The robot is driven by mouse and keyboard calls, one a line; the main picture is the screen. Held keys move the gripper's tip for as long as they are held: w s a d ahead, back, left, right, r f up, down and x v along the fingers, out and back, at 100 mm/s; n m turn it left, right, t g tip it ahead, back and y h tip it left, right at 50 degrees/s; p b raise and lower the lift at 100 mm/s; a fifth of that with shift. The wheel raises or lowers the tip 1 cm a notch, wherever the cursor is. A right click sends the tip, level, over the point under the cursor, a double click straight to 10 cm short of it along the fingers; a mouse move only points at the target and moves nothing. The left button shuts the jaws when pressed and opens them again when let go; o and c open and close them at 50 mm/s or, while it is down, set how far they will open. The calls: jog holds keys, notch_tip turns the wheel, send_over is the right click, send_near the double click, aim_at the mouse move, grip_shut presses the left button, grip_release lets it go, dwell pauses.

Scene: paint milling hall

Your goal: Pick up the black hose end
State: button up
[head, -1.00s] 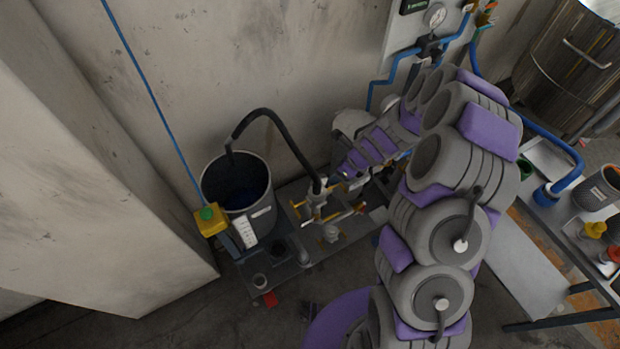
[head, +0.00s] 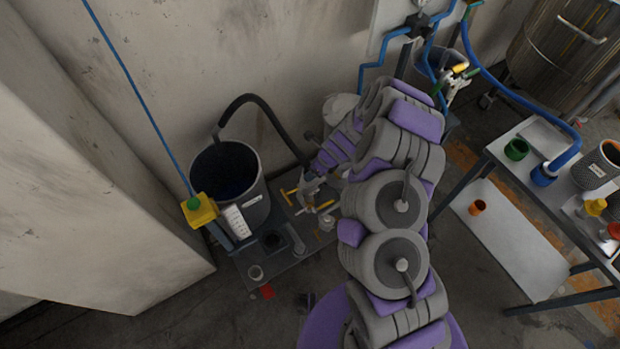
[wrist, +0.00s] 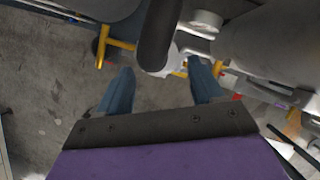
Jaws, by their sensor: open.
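The black hose (head: 262,102) arches from the valve fittings over to the dark bucket. Its free end (head: 216,132) hangs at the bucket's far rim. In the wrist view a thick black hose length (wrist: 160,35) runs down from the top edge, ahead of the gap between my fingers. My gripper (wrist: 161,86) is open, with two blue fingers spread and nothing between them. In the head view my arm's tip is near the hose's fitting end, right of the bucket; the fingers cannot be made out clearly there.
The dark bucket (head: 262,205) stands on a grey base plate beside a yellow box with a green button (head: 199,208). Yellow-handled valves (head: 322,207) crowd the plate. The wall is close behind. A table with cups (head: 530,165) stands right.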

aim_at(306, 172)
jog(key=a+f, duration=0.1)
jog(key=f+b, duration=0.1)
jog(key=a+f, duration=0.1)
jog(key=shift+w+a+f, duration=0.3)
jog(key=shift+a, duration=0.05)
jog(key=shift+w+a+f, duration=0.1)
jog(key=shift+a+f, duration=0.1)
jog(key=shift+a, duration=0.1)
jog(key=shift+d+r, duration=0.15)
jog(key=shift+d, duration=0.55)
jog(key=c, duration=0.3)
jog(key=shift+a, duration=0.4)
jog(key=c, duration=0.6)
jog(key=shift+d, duration=0.1)
grip_shut()
